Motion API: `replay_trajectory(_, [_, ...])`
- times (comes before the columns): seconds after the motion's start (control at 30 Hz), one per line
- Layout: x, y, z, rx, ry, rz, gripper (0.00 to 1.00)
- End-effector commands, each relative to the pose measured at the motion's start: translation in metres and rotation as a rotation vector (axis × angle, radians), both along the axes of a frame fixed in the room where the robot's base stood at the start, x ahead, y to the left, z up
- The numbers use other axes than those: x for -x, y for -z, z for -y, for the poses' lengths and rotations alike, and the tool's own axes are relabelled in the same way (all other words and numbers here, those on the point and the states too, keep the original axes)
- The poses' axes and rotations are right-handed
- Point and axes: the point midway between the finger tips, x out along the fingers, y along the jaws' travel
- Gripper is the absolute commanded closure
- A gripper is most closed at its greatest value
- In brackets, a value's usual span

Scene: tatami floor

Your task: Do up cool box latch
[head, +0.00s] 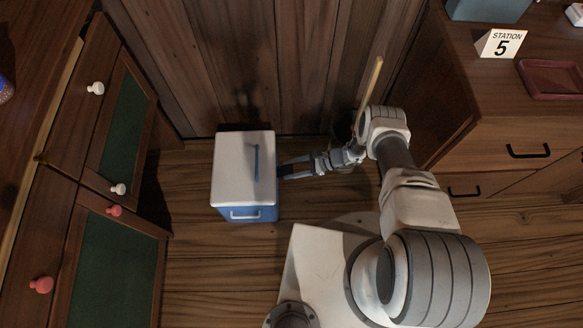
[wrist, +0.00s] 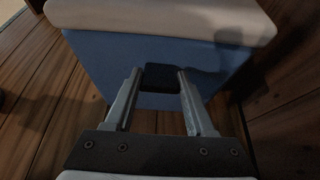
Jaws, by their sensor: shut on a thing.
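The cool box has a blue body (head: 258,213) and a white lid (head: 235,165). It stands on the wooden floor, and the lid lies flat on top. In the wrist view the blue side wall (wrist: 100,60) faces me under the lid's pale edge (wrist: 160,16). A dark latch (wrist: 160,78) shows on that wall, below the lid. My gripper (wrist: 159,76) has a finger on either side of the latch and is shut on it. In the head view my gripper (head: 283,170) reaches the box's right side, where the latch is hard to see.
A blue bar (head: 256,162) lies on the lid, and a white handle (head: 245,215) is on the box's front. Wooden cabinets with green panels (head: 125,120) stand at left. A wooden wall (head: 250,70) is behind, drawers (head: 520,150) at right. Floor left of the box is clear.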

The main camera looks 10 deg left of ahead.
Motion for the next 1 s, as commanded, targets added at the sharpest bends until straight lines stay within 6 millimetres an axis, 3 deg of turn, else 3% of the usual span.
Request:
replay_trajectory(0.33, [0.001, -0.020, -0.009, 0.255, -0.002, 0.064, 1.00])
replay_trajectory(0.7, [0.005, -0.025, -0.021, 0.547, -0.003, 0.134, 1.00])
replay_trajectory(1.0, [0.006, -0.027, -0.027, 0.687, -0.002, 0.169, 1.00])
